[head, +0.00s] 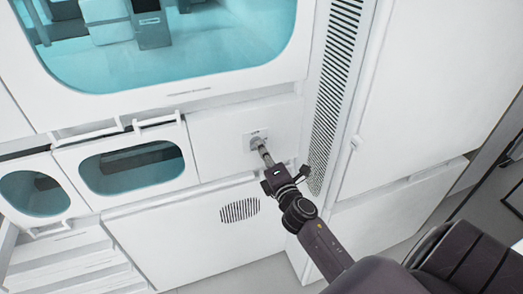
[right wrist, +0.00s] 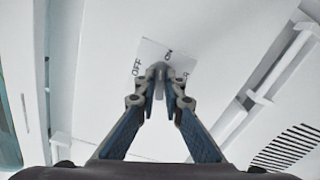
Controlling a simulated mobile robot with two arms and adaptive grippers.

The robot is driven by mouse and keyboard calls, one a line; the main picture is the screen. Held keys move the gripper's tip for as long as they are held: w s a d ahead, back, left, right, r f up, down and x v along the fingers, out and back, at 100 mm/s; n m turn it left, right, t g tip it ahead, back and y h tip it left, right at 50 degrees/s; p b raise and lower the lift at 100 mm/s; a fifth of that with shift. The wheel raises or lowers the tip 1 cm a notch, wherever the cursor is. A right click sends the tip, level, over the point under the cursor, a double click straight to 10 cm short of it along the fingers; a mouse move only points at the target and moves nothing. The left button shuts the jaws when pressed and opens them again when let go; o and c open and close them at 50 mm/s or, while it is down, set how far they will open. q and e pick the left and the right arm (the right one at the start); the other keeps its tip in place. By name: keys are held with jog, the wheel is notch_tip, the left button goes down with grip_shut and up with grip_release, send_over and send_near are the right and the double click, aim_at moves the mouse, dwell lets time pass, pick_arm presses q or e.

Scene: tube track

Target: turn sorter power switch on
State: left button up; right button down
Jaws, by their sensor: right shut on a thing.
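The sorter power switch is on a small light plate (head: 251,135) on the white front panel of the machine, below the large tinted window. In the right wrist view the plate (right wrist: 150,52) carries the labels "OFF" on the left and "ON" at the top, with another mark partly hidden at the right. My right gripper (head: 262,152) reaches up to the plate. In the right wrist view its fingertips (right wrist: 159,80) are shut on the switch knob (right wrist: 158,67) at the plate's centre. The knob is largely hidden between the fingers, so its setting is unclear. My left gripper is not in view.
Two drawers with tinted windows, a larger one (head: 133,167) and a smaller one (head: 35,194), sit left of the switch. A vertical vent strip (head: 338,75) and a tall white cabinet door (head: 430,80) stand to the right.

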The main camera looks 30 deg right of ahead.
jog(key=shift+f+m, duration=0.15)
jog(key=shift+m, duration=1.65)
jog(key=c, duration=2)
grip_release()
jog(key=shift+c, duration=0.2)
jog(key=shift+s, duration=0.1)
jog(key=v, duration=1.2)
